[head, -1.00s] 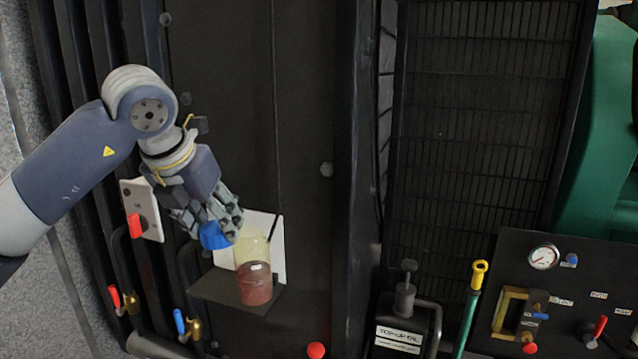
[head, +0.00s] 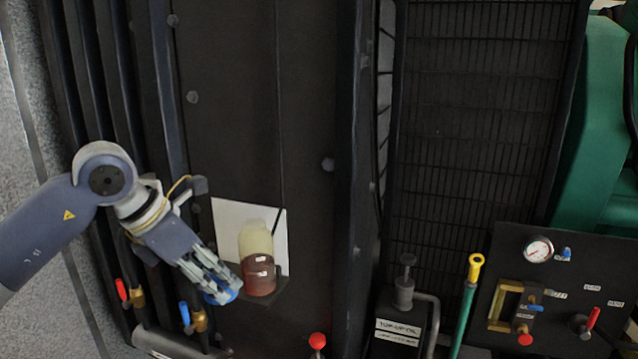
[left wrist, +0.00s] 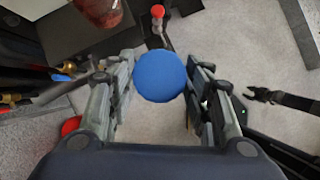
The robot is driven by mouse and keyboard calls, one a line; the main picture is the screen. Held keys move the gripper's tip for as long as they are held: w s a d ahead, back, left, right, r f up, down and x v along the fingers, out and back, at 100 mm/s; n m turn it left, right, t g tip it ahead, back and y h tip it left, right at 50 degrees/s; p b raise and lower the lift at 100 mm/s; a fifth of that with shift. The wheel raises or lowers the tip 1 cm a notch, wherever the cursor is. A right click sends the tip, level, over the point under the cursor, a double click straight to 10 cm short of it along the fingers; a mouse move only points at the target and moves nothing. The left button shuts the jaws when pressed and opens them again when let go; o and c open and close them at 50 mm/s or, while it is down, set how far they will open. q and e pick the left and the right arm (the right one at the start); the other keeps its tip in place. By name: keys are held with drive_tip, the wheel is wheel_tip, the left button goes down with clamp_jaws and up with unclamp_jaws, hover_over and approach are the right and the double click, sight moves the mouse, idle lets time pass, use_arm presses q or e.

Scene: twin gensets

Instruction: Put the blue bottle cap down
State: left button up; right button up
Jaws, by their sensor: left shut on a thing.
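The blue bottle cap (left wrist: 160,75) is a round blue disc between the fingers of my left gripper (left wrist: 160,85) in the left wrist view. In the head view the left gripper (head: 222,290) is shut on the cap (head: 228,294), which is partly hidden by the fingers. It is just left of a bottle (head: 258,262) with a pale upper part and dark red lower part. The bottle stands on a small dark shelf (head: 272,296) in front of a white card. My right gripper is not seen in the head view.
Red and blue valve handles (head: 184,313) are below and left of the left gripper. A red knob (head: 317,341) is at the bottom middle. A top-up oil can (head: 400,330) and a gauge panel (head: 560,260) stand to the right. Grey floor shows in the left wrist view.

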use_arm(q)
drive_tip(key=s+a+f+m+g+y, duration=0.1)
drive_tip(key=s+f+m+g+y, duration=0.3)
drive_tip(key=s+f+m+g, duration=0.6)
drive_tip(key=s+f+m, duration=0.7)
drive_tip(key=f+m, duration=0.1)
drive_tip(key=m, duration=0.8)
drive_tip(key=shift+s+a+f+y, duration=0.3)
drive_tip(key=shift+s+a+f, duration=0.05)
drive_tip(key=shift+s, duration=0.05)
